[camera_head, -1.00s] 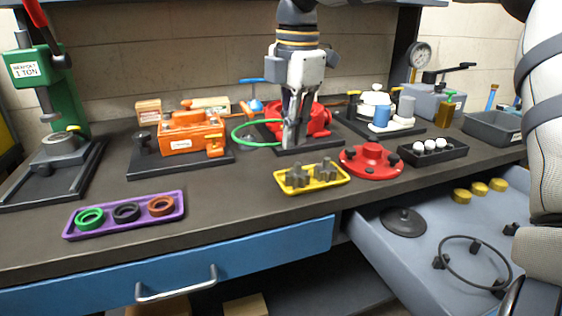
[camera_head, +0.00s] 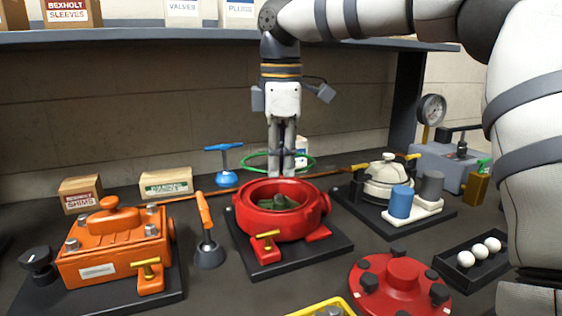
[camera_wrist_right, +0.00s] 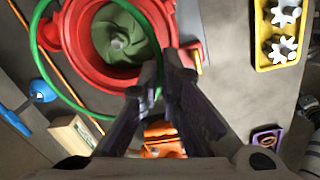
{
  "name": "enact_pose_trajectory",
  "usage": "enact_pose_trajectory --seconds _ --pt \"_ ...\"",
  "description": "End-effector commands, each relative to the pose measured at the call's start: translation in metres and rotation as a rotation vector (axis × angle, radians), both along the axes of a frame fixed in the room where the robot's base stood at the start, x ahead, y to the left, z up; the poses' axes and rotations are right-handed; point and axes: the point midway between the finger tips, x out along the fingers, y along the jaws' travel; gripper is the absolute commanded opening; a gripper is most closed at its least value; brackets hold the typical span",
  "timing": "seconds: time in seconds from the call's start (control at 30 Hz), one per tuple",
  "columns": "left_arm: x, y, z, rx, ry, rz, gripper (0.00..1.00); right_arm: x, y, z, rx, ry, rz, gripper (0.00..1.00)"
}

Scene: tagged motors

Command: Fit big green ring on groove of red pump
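The red pump (camera_head: 255,222) stands on a dark base plate in the middle of the bench. Its top is open, and a green impeller (camera_wrist_right: 122,42) shows inside its round rim. The big green ring (camera_head: 310,163) is held roughly level behind the pump's rim in the head view. In the right wrist view the ring (camera_wrist_right: 37,50) overlaps part of the pump's rim and is off-centre from it. My right gripper (camera_head: 281,172) points down with its fingers closed on the ring's edge; its fingertips (camera_wrist_right: 163,72) also show in the wrist view. My left gripper is not in view.
An orange pump (camera_head: 110,245) stands left, with an orange-handled tool (camera_head: 206,225) between it and the red pump. A blue T-handle tool (camera_head: 224,165) is behind. A white unit (camera_head: 388,182) with blue and grey cylinders stands right. A red flanged part (camera_head: 395,290) is in front.

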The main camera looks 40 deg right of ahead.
Motion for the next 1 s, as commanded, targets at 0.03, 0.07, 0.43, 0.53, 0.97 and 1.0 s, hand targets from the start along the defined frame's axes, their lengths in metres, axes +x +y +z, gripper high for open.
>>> enact_pose_trajectory --seconds 0.03,0.07,0.43,0.53,0.97,1.0 --pt "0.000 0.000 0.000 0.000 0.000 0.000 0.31 0.000 0.000 0.000 -0.001 -0.001 0.001 0.00" --pt "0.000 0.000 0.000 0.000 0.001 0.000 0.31 0.000 0.000 0.000 -0.001 -0.001 0.001 0.00" --pt "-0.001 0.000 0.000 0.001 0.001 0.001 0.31 0.000 0.000 -0.037 0.000 0.000 0.003 0.00" --pt "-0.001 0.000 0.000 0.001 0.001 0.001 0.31 0.000 0.000 -0.044 0.000 0.000 0.002 0.00" --pt "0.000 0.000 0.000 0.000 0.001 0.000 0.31 0.000 0.000 -0.047 0.000 -0.002 0.002 0.00" --pt "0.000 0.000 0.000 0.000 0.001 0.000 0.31 0.000 0.001 -0.047 -0.004 -0.006 0.002 0.00"
